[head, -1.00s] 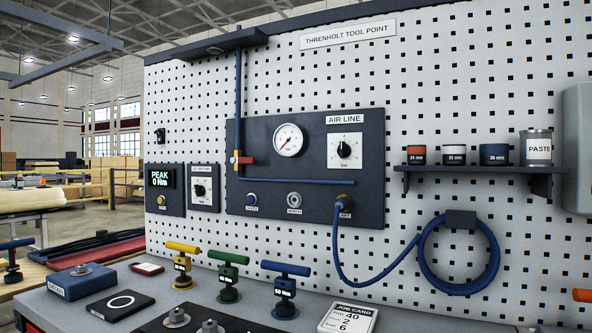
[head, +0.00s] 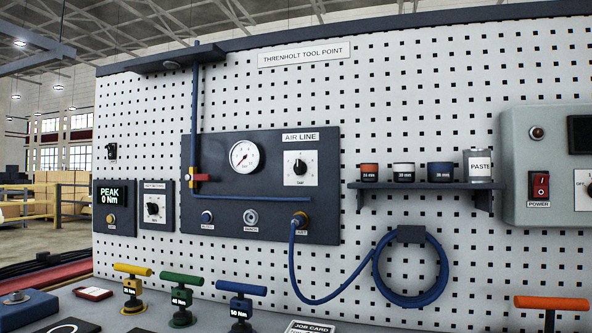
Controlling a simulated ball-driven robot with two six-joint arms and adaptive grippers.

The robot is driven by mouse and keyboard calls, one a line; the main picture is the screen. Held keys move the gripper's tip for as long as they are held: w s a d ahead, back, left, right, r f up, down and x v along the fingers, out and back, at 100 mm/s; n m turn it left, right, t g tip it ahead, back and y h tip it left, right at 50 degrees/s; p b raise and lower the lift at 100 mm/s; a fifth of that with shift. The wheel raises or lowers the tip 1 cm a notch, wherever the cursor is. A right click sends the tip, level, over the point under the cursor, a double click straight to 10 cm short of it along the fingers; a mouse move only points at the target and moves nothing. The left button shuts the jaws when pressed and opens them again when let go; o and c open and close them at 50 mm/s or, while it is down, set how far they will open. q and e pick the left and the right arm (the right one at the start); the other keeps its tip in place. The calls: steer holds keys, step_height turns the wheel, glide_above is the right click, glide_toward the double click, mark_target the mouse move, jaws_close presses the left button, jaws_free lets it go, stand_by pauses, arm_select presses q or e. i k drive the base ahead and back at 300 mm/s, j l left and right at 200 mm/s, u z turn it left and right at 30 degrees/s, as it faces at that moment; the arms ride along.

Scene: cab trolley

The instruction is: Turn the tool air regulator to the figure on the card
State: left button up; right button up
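The air regulator knob (head: 299,168) is black on a white dial plate, under the AIR LINE label on the dark wall panel (head: 262,222). Its pointer looks roughly upward; the scale figures are too small to read. A round white pressure gauge (head: 244,157) is to its left; its needle appears to point to the lower left. The job card (head: 310,327) lies on the bench at the bottom edge, with only its title part showing and its figures cut off. Neither of my grippers is in view.
A red-handled valve (head: 201,178) sits on the blue pipe. A blue hose (head: 350,290) runs from the panel to a coil (head: 376,268). A shelf (head: 420,187) with several pots juts out right of the panel. T-handled tools (head: 183,292) stand along the bench.

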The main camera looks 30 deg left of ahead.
mark_target(300, 168)
steer(key=i+u, duration=0.2)
steer(key=u, duration=0.3)
steer(key=i+j+u, duration=0.1)
steer(key=u, duration=0.35)
steer(key=i+l, duration=0.05)
steer(key=i, duration=0.05)
